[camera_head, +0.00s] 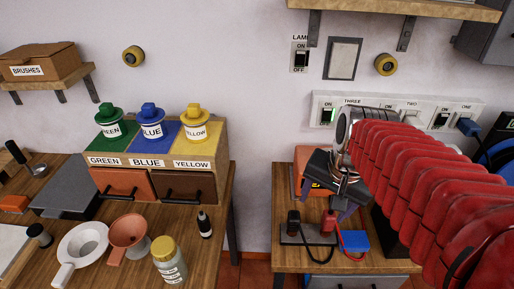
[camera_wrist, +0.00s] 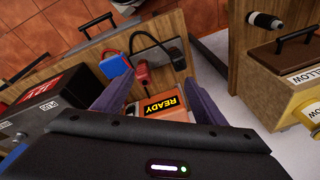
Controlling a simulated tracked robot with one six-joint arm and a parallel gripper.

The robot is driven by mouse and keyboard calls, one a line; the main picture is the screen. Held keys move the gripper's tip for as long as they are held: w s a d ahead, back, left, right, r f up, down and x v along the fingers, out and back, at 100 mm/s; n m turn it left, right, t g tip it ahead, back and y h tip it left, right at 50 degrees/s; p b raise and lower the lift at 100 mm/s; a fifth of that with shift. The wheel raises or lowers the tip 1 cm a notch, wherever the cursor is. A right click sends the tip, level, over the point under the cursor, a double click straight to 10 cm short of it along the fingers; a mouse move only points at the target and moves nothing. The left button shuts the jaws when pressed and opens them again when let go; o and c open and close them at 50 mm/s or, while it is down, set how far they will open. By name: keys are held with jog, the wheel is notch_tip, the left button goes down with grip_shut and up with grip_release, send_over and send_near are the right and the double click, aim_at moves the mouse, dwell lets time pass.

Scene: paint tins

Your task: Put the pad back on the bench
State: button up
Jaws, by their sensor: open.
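My gripper (camera_head: 328,203) hangs over the right-hand wooden bench (camera_head: 290,260). In the wrist view its two dark fingers (camera_wrist: 155,84) stand apart with nothing held between them. An orange unit with a yellow READY label (camera_wrist: 160,108) lies beyond and between the fingers; its orange body also shows behind my gripper in the head view (camera_head: 304,158). I cannot tell for certain which thing is the pad. A flat dark grey slab (camera_head: 62,187) lies on the left bench (camera_head: 200,262).
A blue block (camera_head: 354,241) and a red and black clip stand (camera_head: 308,232) with cables are close to my gripper. A dark 12V box (camera_wrist: 45,105) stands beside it. The left bench holds a paint tin rack (camera_head: 140,160), funnels (camera_head: 128,232) and a jar (camera_head: 168,262). A gap separates the benches.

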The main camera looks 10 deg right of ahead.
jog(key=s+a+r+n+t, duration=0.2)
jog(key=s+a+n, duration=0.2)
jog(key=a+n, duration=0.5)
jog(key=shift+a+t, duration=0.25)
jog(key=shift+t, duration=0.05)
dwell(0.9)
